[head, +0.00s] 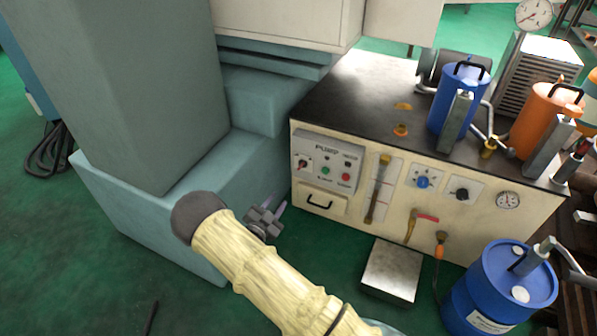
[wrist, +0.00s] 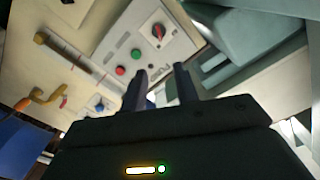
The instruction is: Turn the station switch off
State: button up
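A light grey control panel lettered PUMP (head: 322,149) is on the front left of the cream pump cabinet (head: 480,222). At its left end is a rotary switch with a red handle (head: 302,162), likely the station switch; its label is unreadable. The switch shows in the wrist view (wrist: 158,31), beyond the fingertips. A green button (head: 325,170) and a red button (head: 346,177) are to its right. My gripper (head: 275,213) is below and left of the panel, apart from it. In the wrist view its two fingers (wrist: 160,75) are spread with nothing between them.
A drawer with a black handle (head: 319,203) is below the panel. A blue knob (head: 423,182), a black knob (head: 462,191) and a red-handled valve (head: 423,216) are further right. A teal machine base (head: 150,215) stands close left of my gripper. A blue drum (head: 490,290) stands front right.

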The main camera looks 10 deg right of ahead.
aim_at(301, 167)
jog(key=b+x, duration=0.6)
jog(key=x, duration=1)
jog(key=shift+w+f, duration=0.1)
jog(key=shift+f, duration=0.05)
jog(key=shift+w+d+b, duration=0.25)
jog(key=shift+b, duration=0.05)
grip_shut()
